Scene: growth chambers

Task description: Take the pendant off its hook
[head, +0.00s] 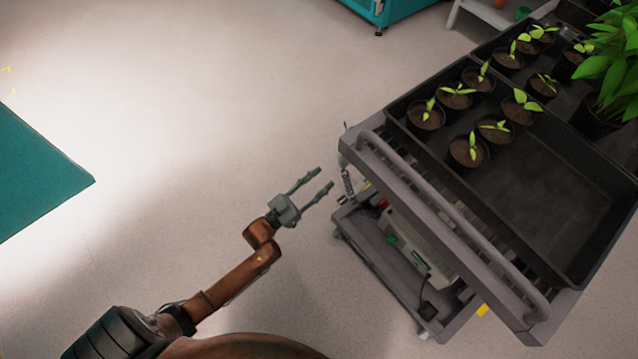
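My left gripper (325,178) is open and empty, with its two fingers apart and pointing up and right toward the near-left corner of the grey cart (440,222). A grey coiled cord (347,184) hangs below that corner, just right of the fingertips in the picture; no contact can be made out. A small red part (382,203) shows beside the cord under the cart's edge. I cannot clearly make out the pendant's body or its hook; the cart's top may hide them. My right gripper is not in view.
The cart carries black trays with several seedling pots (466,150) and a leafy plant (612,70). A pale box (420,248) is on its lower shelf. The pale floor (200,130) left of the cart is clear. A teal surface (35,175) is at far left.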

